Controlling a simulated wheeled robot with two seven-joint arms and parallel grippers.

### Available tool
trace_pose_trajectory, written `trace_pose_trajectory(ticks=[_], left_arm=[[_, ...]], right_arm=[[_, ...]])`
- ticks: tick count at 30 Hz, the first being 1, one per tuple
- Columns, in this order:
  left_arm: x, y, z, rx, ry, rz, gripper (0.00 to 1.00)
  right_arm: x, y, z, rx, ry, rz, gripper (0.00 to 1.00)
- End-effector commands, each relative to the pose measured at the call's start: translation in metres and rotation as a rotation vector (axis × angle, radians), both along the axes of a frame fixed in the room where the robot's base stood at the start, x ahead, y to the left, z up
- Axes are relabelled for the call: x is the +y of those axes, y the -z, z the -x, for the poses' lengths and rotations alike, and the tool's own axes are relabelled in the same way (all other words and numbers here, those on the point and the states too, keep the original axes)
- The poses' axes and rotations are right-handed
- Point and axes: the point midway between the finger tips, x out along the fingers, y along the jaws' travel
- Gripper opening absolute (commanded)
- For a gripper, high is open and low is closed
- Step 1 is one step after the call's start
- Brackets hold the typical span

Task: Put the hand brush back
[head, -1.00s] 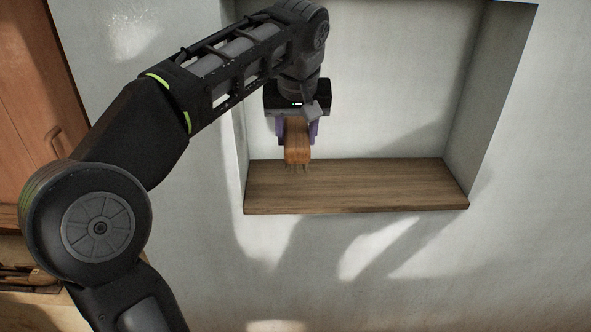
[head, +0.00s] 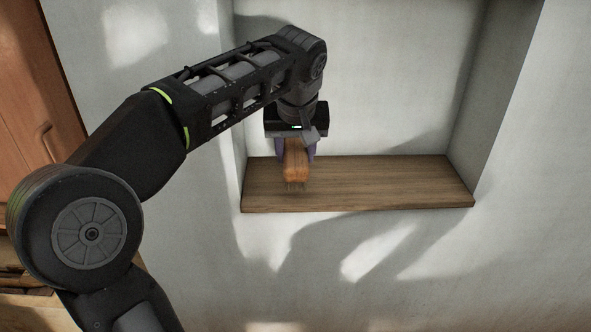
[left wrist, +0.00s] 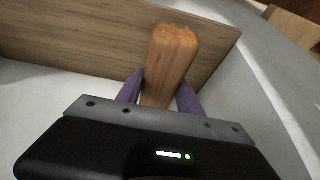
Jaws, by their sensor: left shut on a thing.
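The hand brush (head: 296,161) has an orange-brown wooden body, with thin bristles showing at its lower end in the head view. My left gripper (head: 296,148) is shut on it, with a purple finger on each side. The brush is over the left part of a wooden shelf board (head: 380,182) in a wall niche. I cannot tell whether the bristles touch the board. In the left wrist view the brush's wooden body (left wrist: 170,62) stands out between the fingers (left wrist: 158,90), in front of the board (left wrist: 80,35). My right gripper is not in view.
The niche has a side wall (head: 490,95) at the right and another close to my gripper at the left. The board's middle and right are bare. An orange-brown wooden cabinet (head: 38,110) stands at the far left.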

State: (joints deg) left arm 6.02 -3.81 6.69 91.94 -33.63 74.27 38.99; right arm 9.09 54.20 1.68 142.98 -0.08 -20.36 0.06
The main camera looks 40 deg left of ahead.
Motion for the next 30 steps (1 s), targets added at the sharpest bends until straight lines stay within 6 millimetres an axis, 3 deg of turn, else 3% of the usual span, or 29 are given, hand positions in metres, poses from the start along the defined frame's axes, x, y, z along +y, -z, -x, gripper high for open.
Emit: trace_pose_trajectory(ticks=[8, 18, 29, 30], left_arm=[[0.000, 0.001, 0.000, -0.002, 0.000, 0.000, 0.00], [0.000, 0.037, 0.000, -0.001, 0.000, 0.000, 0.00], [0.000, 0.041, 0.000, -0.002, 0.000, 0.000, 0.00], [0.000, 0.041, 0.000, -0.001, 0.000, 0.000, 0.45]], right_arm=[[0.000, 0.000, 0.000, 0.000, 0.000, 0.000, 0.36], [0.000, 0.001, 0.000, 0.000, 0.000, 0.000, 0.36], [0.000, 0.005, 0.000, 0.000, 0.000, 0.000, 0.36], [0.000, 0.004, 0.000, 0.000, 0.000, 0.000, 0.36]])
